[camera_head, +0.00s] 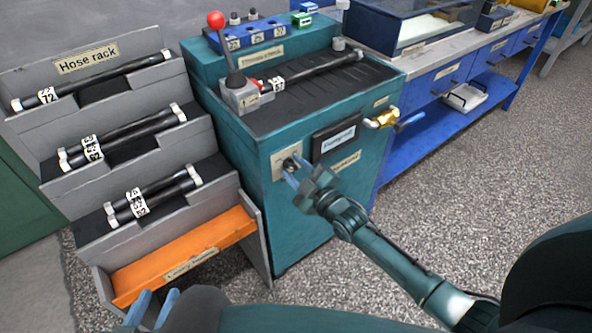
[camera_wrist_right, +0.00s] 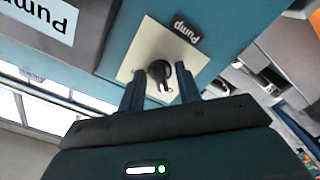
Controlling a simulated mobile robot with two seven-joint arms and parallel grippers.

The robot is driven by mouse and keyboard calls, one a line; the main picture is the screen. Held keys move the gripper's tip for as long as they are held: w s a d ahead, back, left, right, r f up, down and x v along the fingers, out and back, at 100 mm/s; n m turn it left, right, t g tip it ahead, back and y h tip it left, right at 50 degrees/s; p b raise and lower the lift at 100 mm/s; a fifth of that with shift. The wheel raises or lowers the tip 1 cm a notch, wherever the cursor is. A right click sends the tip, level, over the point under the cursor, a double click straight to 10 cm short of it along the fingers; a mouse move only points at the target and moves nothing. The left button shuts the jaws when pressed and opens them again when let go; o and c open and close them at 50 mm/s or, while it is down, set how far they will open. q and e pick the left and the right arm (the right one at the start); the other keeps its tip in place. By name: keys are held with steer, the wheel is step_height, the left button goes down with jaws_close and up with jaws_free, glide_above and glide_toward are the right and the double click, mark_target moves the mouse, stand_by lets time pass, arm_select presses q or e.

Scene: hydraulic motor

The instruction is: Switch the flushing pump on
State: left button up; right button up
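The pump switch is a black rotary knob (camera_wrist_right: 160,70) on a cream plate (camera_wrist_right: 146,48) labelled "Pump" in the right wrist view. In the head view the plate (camera_head: 279,165) is on the front of the teal test bench (camera_head: 300,225), and the knob is partly hidden by my fingers. My right gripper (camera_head: 295,171) is open at the plate, with one finger on each side of the knob. Small gaps show between fingers and knob; I cannot tell if they touch. My left gripper (camera_head: 153,306) is open and empty at the bottom left, away from the bench.
A red-knobbed lever (camera_head: 216,20) and a hose (camera_head: 310,67) are on the bench top. The hose rack (camera_head: 90,125) with several hoses and an orange tray (camera_head: 185,257) stands left.

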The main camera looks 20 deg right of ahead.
steer(key=shift+c, duration=0.2)
steer(key=c, duration=0.6)
